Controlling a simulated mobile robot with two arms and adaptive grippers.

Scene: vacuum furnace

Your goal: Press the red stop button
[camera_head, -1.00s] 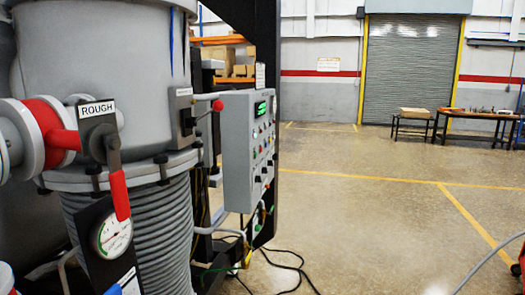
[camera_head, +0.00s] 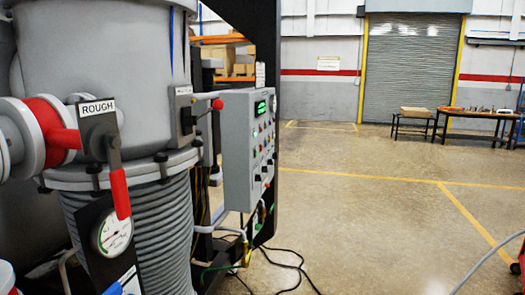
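A grey control panel (camera_head: 238,150) stands right of the furnace and is seen at a steep angle. Its face (camera_head: 263,150) carries a green display (camera_head: 261,108) and several small buttons, some of them red and green. They are too small to tell which one is the stop button. A separate red ball knob (camera_head: 217,104) sits on a lever left of the panel. Neither of my grippers is in view.
The grey furnace vessel (camera_head: 100,50) with ribbed bellows (camera_head: 165,235), a red-handled ROUGH valve (camera_head: 120,190) and a gauge (camera_head: 112,231) fills the left. Black cables (camera_head: 290,262) lie on the floor below the panel. The floor (camera_head: 370,220) to the right is open.

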